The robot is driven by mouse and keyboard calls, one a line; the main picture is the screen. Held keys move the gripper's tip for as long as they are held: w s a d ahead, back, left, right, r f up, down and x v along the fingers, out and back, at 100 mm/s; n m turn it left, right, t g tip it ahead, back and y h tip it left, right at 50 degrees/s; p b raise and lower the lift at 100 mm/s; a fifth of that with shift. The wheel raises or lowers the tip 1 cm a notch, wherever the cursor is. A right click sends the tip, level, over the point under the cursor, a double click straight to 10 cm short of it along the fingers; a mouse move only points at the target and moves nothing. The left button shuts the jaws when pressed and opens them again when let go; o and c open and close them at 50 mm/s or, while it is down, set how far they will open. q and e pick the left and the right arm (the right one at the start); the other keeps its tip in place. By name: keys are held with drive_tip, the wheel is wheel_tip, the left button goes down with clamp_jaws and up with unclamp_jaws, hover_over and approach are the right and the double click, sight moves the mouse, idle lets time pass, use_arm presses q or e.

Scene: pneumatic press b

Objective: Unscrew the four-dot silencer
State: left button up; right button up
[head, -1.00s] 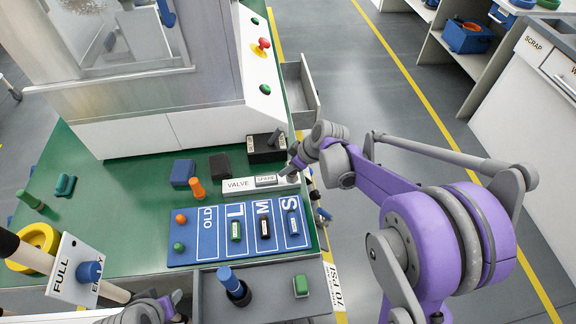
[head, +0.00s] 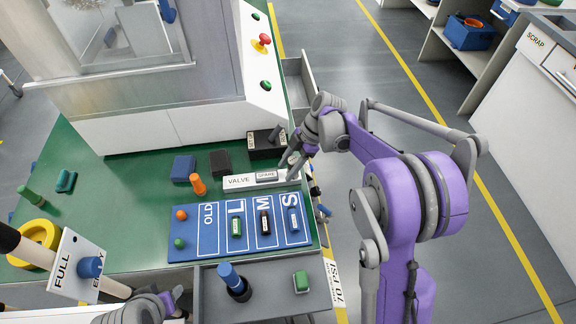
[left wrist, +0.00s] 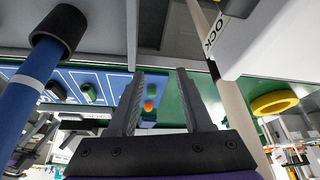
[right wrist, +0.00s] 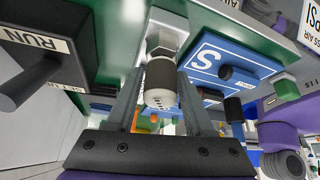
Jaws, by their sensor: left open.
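The silencer (right wrist: 160,82) shows in the right wrist view as a short cylinder with a dark band and small dots on its pale end; I cannot count the dots surely. It stands on the white valve block (head: 237,182), at its right end in the head view, where my fingers partly hide it. My right gripper (head: 289,170) is there, its two fingers apart, with the silencer between them in the right wrist view (right wrist: 161,90). I see no clear grip on it. My left gripper (left wrist: 158,75) is open and empty, near the front edge of the bench.
A blue board (head: 208,250) marked OLD, L, M, S holds several small parts. A black RUN lever block (head: 262,153) stands close behind my right gripper. A grey tray (head: 265,296) with a blue-topped part is at the front. An open drawer (head: 299,82) juts out at right.

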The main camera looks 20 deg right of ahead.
drive_tip(key=m+t, duration=0.1)
drive_tip(key=m, duration=0.1)
drive_tip(key=m+t, duration=0.1)
drive_tip(key=m, duration=0.1)
drive_tip(key=m+t, duration=0.1)
drive_tip(key=m, duration=0.1)
drive_tip(key=shift+w+h, duration=0.3)
drive_tip(key=shift+h, duration=0.1)
drive_tip(key=m, duration=0.2)
drive_tip(key=m+t+h, duration=0.1)
drive_tip(key=m, duration=0.1)
drive_tip(key=m+t+h, duration=0.1)
drive_tip(key=m, duration=0.1)
drive_tip(key=shift+w+d, duration=0.35)
drive_tip(key=shift+w, duration=0.05)
drive_tip(key=shift+c, duration=0.3)
drive_tip(key=c, duration=0.7)
drive_tip(key=n, duration=0.2)
drive_tip(key=n+g+y, duration=0.1)
drive_tip(key=n, duration=0.1)
drive_tip(key=n+y, duration=0.1)
drive_tip(key=n, duration=0.1)
drive_tip(key=shift+s+a+g, duration=0.25)
drive_tip(key=shift+s+g, duration=0.05)
drive_tip(key=shift+g, duration=0.1)
drive_tip(key=shift+r+p, duration=1.65)
drive_tip(key=shift+r, duration=0.65)
